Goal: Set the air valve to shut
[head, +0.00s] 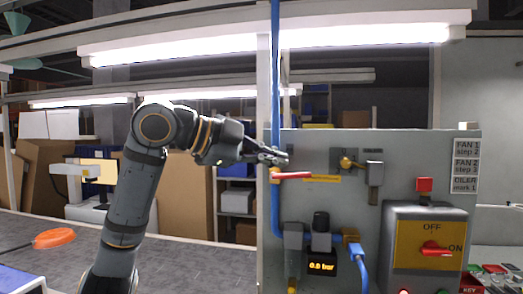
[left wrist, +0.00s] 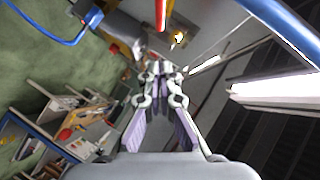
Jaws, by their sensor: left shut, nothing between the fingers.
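The air valve is a red lever (head: 293,175) on a brass body at the vertical blue pipe (head: 275,100), on the left edge of the grey panel. The lever lies about level, pointing right, crosswise to the pipe. A red bar, apparently the lever (left wrist: 160,14), shows at the top of the left wrist view. My left gripper (head: 283,158) is just above the lever, near the pipe, with its fingers together and empty. The fingers also show closed in the left wrist view (left wrist: 161,68). I cannot tell whether they touch the lever. My right gripper is out of view.
The grey panel (head: 330,140) carries a brass fitting (head: 347,163), a small display (head: 321,266) that seems to read 0.0 bar, and a blue hose (head: 360,270). An OFF/ON switch box (head: 428,212) with a red handle stands right. Cardboard boxes (head: 185,190) stand behind my left arm.

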